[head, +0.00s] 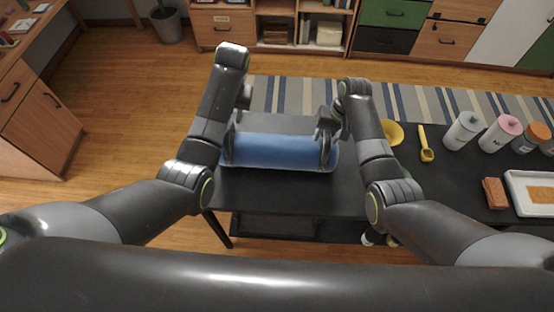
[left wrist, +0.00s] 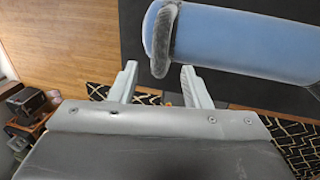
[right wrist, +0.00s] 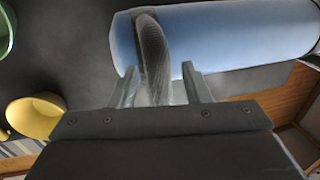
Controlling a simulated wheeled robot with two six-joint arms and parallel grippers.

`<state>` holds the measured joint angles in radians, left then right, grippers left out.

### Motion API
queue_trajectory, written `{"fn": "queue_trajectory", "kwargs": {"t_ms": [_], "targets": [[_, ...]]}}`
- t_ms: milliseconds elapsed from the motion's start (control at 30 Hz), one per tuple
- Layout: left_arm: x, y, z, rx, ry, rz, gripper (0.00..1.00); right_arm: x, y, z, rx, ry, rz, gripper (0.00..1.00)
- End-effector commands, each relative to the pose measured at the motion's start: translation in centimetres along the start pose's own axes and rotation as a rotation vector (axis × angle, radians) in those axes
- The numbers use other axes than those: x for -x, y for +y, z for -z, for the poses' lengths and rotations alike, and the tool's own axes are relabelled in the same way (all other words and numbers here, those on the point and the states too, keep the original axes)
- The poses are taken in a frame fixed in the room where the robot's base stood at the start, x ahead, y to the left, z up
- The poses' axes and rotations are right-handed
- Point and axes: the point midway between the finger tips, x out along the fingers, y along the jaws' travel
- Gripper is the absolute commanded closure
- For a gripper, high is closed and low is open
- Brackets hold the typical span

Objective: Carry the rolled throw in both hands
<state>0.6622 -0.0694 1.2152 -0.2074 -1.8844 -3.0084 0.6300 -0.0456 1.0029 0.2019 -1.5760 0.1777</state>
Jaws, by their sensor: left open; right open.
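The rolled throw (head: 275,152) is a blue cylinder with a grey strap or handle near each end. It lies across the left part of the black table (head: 290,195). My left gripper (head: 236,122) is open at the throw's left end. In the left wrist view the left strap (left wrist: 163,42) reaches toward the gap between the open fingers, without contact that I can make out. My right gripper (head: 328,124) is open at the throw's right end. In the right wrist view the right strap (right wrist: 153,58) runs down between its spread fingers.
A yellow bowl (head: 391,133), a yellow scoop (head: 426,146), several jars, a brown block (head: 495,193) and a white tray (head: 533,201) occupy the table's right side. A striped rug (head: 300,96) lies beyond. Wooden floor is open at the left.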

Motion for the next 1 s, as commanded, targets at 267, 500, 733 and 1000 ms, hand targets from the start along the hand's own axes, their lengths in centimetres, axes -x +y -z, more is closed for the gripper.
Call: {"fn": "queue_trajectory", "kwargs": {"t_ms": [267, 500, 733, 1000], "targets": [[4.0, -0.1, -0.1, 0.006, 0.000, 0.001, 0.57, 0.0, 0.0, 0.0, 0.000, 0.000, 0.000, 0.57], [4.4, -0.1, -0.1, 0.006, 0.003, 0.001, 0.57, 1.5, 0.0, 0.1, 0.000, 0.003, 0.000, 0.57], [4.4, -0.1, -0.1, 0.006, 0.002, 0.001, 0.57, 5.9, 0.1, 0.1, 0.001, 0.006, 0.000, 0.57], [4.4, -0.1, -0.1, 0.006, 0.002, 0.001, 0.57, 10.7, 0.0, 0.1, 0.001, 0.002, 0.000, 0.57]]}}
